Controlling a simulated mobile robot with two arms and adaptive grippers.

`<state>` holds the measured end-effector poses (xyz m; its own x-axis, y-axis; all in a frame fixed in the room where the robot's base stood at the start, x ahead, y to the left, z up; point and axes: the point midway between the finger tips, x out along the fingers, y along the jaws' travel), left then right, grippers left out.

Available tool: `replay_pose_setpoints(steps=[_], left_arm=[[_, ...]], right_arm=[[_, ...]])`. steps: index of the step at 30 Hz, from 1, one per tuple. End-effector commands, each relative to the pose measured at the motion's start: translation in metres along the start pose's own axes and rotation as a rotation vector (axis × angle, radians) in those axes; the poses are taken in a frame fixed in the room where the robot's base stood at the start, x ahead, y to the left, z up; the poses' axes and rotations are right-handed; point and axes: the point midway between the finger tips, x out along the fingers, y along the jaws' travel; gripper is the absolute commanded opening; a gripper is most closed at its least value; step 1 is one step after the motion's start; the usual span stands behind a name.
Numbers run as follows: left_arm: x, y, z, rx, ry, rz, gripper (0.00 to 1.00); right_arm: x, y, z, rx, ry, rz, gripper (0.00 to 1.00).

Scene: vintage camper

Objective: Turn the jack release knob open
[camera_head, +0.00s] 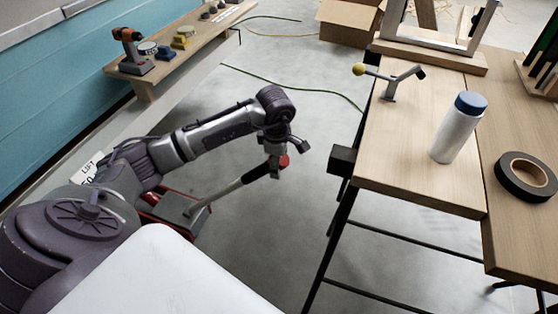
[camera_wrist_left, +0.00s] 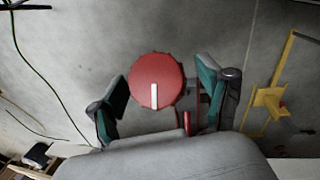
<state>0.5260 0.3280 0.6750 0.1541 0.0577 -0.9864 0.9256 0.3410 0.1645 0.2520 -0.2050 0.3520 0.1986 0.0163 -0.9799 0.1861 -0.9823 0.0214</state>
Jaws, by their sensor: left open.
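The jack release knob (camera_wrist_left: 156,78) is a round red disc with a ribbed edge and a white stripe running from near its middle toward the bottom of the left wrist view. In the head view the red knob (camera_head: 285,160) shows partly behind my left gripper (camera_head: 288,160), at the upper end of the jack's dark handle (camera_head: 228,190). My left gripper (camera_wrist_left: 161,97) is open, with one finger on each side of the knob and a visible gap on both sides. The jack (camera_head: 178,209) sits low beside the camper, partly hidden by my arm. My right gripper is not in view.
A wooden workbench (camera_head: 415,150) with a white bottle (camera_head: 456,132), a black tape roll (camera_head: 526,176) and a small metal stand (camera_head: 390,86) is on the right. A shelf (camera_head: 190,48) with tools runs along the teal camper wall. Grey floor lies between them.

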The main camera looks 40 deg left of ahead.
Motion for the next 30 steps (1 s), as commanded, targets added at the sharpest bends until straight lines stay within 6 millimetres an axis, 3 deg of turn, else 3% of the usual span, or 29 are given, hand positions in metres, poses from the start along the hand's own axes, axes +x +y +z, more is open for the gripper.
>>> replay_pose_setpoints(steps=[8, 19, 30], left_arm=[[0.0015, 0.0000, 0.0000, -0.001, 0.000, 0.000, 0.78], [0.0012, -0.0001, 0.0001, -0.001, 0.000, 0.000, 0.18], [0.0004, 0.0013, 0.0000, 0.049, -0.004, -0.042, 0.17]], right_arm=[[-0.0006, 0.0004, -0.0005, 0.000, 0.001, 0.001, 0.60], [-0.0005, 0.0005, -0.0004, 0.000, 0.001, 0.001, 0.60], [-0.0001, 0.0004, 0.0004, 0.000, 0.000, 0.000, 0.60]])
